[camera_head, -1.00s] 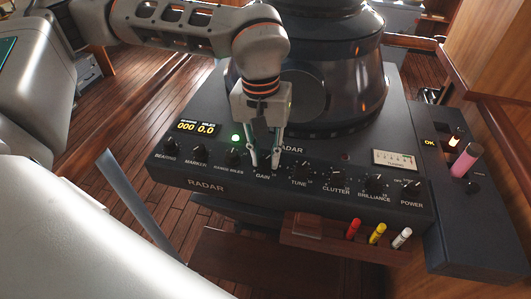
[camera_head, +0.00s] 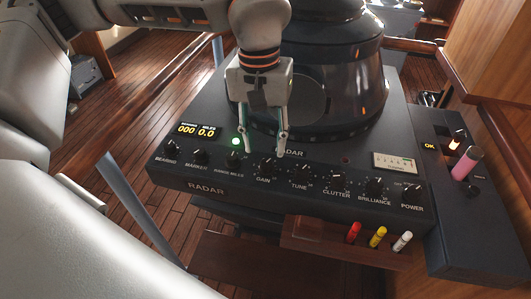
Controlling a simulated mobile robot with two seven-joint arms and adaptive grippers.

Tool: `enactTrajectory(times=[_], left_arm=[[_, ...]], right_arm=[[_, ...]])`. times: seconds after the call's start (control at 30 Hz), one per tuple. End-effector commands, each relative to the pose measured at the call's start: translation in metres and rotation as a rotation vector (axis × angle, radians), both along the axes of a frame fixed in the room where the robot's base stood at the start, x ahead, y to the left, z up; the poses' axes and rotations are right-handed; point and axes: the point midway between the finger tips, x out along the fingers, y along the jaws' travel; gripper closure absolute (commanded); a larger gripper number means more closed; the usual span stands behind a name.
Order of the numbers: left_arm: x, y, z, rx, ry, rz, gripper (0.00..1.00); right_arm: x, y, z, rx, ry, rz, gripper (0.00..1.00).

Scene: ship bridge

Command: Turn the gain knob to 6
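The radar console (camera_head: 207,188) has a row of black knobs along its sloped front panel. The gain knob (camera_head: 266,165) is a small black knob above the label GAIN, between the range-miles knob (camera_head: 234,158) and the tune knob (camera_head: 301,172). My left gripper (camera_head: 263,152) points down at the panel just behind the gain knob. Its two fingers are spread apart, with nothing visible between them. The knob's exact pointer setting is too small to read. My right gripper is not in view.
A black radar hood (camera_head: 330,85) rises behind the gripper. Clutter (camera_head: 337,181), brilliance (camera_head: 375,186) and power (camera_head: 412,194) knobs stand to the right. A green light (camera_head: 236,141) glows by the left finger. A wooden rack (camera_head: 310,237) holds red, yellow and white markers below.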

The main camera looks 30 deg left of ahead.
Motion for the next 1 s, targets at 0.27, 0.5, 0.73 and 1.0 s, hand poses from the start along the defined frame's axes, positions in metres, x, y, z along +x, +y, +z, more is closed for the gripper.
enactTrajectory(times=[0.27,0.5,0.73,1.0], left_arm=[[0.000,0.002,0.052,0.000,-0.003,0.000,0.63],[-0.001,0.003,0.068,0.000,0.000,0.000,0.63],[-0.001,0.003,0.069,0.000,0.000,0.000,0.63],[-0.001,0.003,0.068,0.000,0.000,0.000,0.63]], right_arm=[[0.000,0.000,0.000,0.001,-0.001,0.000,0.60],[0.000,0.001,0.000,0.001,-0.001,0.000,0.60],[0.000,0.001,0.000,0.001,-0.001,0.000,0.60],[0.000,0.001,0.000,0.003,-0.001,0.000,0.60]])
